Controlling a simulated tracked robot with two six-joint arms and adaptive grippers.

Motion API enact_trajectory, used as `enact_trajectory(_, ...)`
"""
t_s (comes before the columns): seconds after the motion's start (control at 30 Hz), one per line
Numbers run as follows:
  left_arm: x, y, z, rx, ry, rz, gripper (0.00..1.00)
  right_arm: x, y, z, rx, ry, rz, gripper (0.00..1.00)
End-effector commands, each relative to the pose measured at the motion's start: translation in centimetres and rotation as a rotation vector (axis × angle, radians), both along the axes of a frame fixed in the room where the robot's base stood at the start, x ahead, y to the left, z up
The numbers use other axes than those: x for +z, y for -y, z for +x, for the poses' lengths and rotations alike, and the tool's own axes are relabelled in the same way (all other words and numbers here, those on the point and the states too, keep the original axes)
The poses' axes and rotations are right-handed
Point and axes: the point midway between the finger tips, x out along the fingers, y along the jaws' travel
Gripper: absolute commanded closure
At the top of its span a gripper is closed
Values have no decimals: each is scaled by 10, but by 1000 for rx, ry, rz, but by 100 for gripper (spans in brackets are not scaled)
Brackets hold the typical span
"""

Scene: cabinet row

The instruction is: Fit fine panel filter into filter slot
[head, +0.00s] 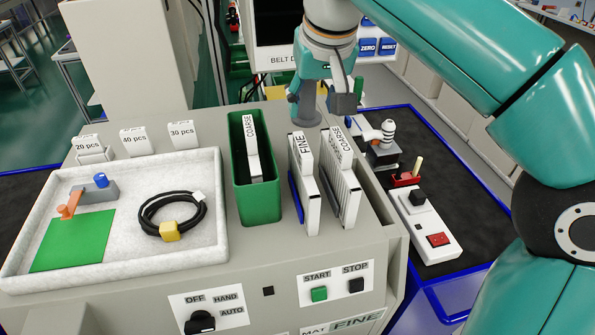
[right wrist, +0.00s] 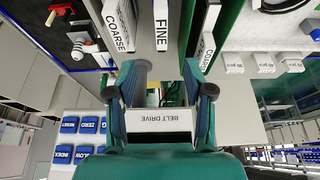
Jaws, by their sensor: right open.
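The fine panel filter (head: 311,205), a thin white panel marked FINE, stands upright on the grey cabinet, with a blue edge showing at its left. Its label also shows in the right wrist view (right wrist: 162,30). A panel marked COARSE (head: 346,190) stands close to its right. My right gripper (head: 322,108) is just behind the top of these panels, open and empty. In the right wrist view its two fingers (right wrist: 163,80) are apart, with the FINE panel beyond the gap. The filter slot cannot be clearly told apart. My left gripper is not in view.
A green bin (head: 243,200) holding another COARSE panel (head: 251,150) stands left of the fine panel. A white tray (head: 130,268) with a black cable (head: 175,215) is further left. START/STOP buttons (head: 319,293) are at the front; a black mat with small devices is right.

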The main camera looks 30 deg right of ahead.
Motion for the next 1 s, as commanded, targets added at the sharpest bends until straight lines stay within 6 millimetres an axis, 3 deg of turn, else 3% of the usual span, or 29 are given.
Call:
enact_trajectory(0.4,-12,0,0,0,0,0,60,-80,10,30,-6,-5,0,48)
enact_trajectory(0.77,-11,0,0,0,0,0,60,-104,12,42,-6,-4,0,48)
enact_trajectory(1.0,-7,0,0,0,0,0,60,-134,13,56,-6,-4,-1,48)
